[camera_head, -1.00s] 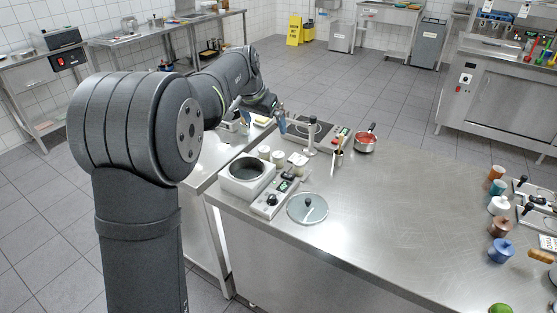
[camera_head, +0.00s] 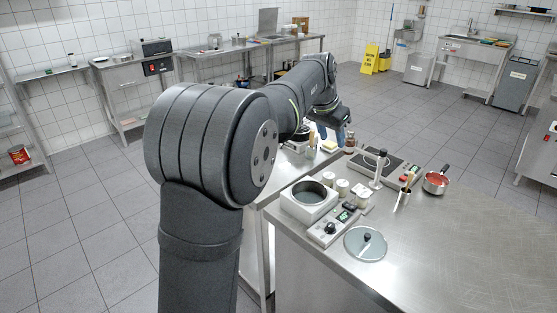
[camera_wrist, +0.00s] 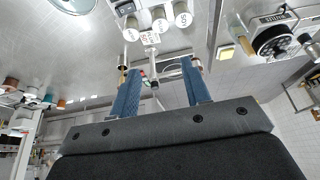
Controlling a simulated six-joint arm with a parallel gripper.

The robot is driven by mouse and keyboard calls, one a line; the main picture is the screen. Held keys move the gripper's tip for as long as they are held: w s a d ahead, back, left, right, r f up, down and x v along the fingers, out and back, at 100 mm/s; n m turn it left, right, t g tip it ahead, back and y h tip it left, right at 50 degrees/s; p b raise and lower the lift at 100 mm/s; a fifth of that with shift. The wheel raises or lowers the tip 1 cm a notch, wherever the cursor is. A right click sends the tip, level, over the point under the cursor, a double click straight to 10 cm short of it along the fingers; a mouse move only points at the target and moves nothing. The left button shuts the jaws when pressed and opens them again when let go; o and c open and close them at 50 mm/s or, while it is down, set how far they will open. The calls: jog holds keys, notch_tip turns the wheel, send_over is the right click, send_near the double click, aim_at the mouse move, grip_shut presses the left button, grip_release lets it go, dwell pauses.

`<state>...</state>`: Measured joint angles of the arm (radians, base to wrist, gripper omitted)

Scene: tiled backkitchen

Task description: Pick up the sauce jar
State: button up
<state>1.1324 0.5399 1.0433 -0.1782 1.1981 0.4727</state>
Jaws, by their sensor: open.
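No jar can be read for certain as the sauce jar. A small red jar or can (camera_head: 18,155) with a dark label stands on a low shelf at the far left of the head view, far from my gripper. Several small pale, labelled jars (camera_head: 342,187) stand beside the white pot unit on the steel counter; they also show at the top of the wrist view (camera_wrist: 158,18). My gripper (camera_head: 346,132) is above the counter's far end, its blue fingers pointing down. In the wrist view its fingers (camera_wrist: 160,72) are apart with nothing held between them.
Another bench stands along the back wall. The tiled floor (camera_head: 80,215) at left is clear.

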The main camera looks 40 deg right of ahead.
jog(key=shift+f, duration=0.1)
jog(key=n+t+y, duration=0.1)
jog(key=n+t, duration=0.2)
jog(key=n, duration=0.5)
send_near(343, 183)
jog(key=x, duration=0.5)
jog(key=shift+s+a+f, duration=0.1)
jog(key=shift+s+a, duration=0.05)
jog(key=x, duration=0.5)
jog(key=shift+w+f, duration=0.25)
jog(key=c, duration=0.6)
